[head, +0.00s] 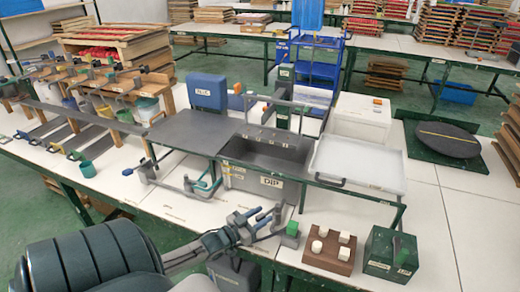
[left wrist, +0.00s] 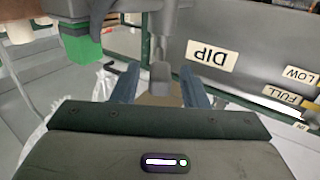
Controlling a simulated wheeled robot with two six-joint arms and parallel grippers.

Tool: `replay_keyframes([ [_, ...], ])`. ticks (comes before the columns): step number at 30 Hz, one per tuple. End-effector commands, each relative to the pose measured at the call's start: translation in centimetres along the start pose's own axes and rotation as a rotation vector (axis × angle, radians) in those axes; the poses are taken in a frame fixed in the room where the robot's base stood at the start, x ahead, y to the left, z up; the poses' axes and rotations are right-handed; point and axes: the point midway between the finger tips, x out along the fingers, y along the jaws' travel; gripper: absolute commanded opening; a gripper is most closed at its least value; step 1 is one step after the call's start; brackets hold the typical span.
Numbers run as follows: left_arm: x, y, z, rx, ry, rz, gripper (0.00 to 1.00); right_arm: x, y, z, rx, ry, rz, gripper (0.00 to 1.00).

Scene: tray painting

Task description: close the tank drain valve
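The grey dip tank (head: 265,150) stands mid-table with a DIP label on its front. It fills the upper right of the left wrist view (left wrist: 245,45), where its labels read upside down, among them LOW and FULL. My right gripper is not in view.
A green block (head: 293,228) stands just right of my left gripper, also close in the left wrist view (left wrist: 82,42). A wooden block with white knobs (head: 330,250) and a dark green box (head: 390,255) lie further right. A white tray (head: 360,163) stands right of the tank.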

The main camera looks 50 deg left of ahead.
Motion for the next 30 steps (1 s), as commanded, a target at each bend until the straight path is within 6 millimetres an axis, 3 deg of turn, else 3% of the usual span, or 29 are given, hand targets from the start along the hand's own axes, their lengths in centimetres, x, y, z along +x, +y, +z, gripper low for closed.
replay_keyframes([
  [8,-1.2,0.0,-0.1,0.001,0.001,0.002,0.40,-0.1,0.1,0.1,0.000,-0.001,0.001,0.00],
  [21,-8.9,0.0,0.1,0.000,-0.003,0.001,0.40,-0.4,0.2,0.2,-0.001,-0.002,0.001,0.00],
  [30,-10.8,0.0,0.0,0.000,0.000,0.000,0.40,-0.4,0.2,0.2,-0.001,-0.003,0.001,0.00],
])
